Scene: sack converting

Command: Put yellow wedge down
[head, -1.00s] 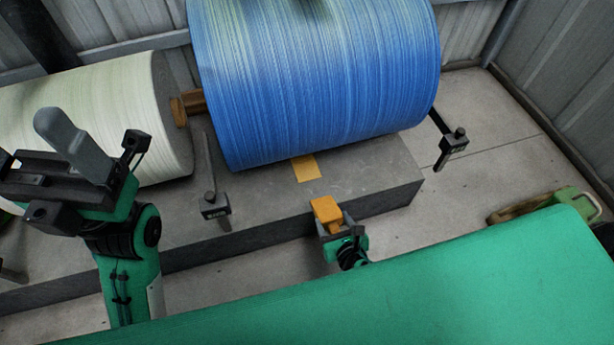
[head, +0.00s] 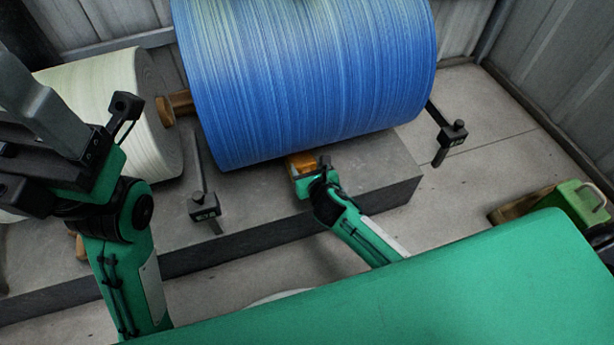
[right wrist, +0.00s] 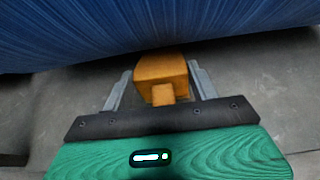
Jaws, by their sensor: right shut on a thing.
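The yellow wedge (head: 298,163) is low at the near side of the big blue roll (head: 310,80), just above or on the grey plinth (head: 375,170). My right gripper (head: 308,171) is shut on it. In the right wrist view the wedge (right wrist: 160,68) sits between the two fingers, its far end at the roll's lower edge. I cannot tell whether it touches the roll or the plinth. My left gripper (head: 40,105) is at the upper left, empty as far as I see; its jaw opening is unclear.
A white roll (head: 110,115) lies on the plinth at the left. A green-and-brown object (head: 575,205) is on the floor at right.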

